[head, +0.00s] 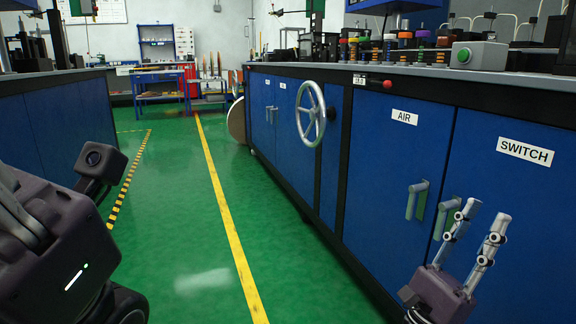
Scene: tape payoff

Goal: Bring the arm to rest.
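My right gripper (485,213) is at the lower right, in front of the blue cabinet doors. Its two light grey fingers point up and stand apart with nothing between them, so it is open and empty. Whether its fingers touch the door behind cannot be told. A purple part of my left arm (62,245) fills the lower left corner, with a dark camera block beside it. Grey pieces show at the left edge, but the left fingers cannot be made out clearly.
The blue cabinet (398,150) runs along the right with a handwheel (311,113), door handles (417,200) and AIR and SWITCH labels. A green button box (479,56) and several coloured spools stand on top. The green floor (180,220) between the benches is clear.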

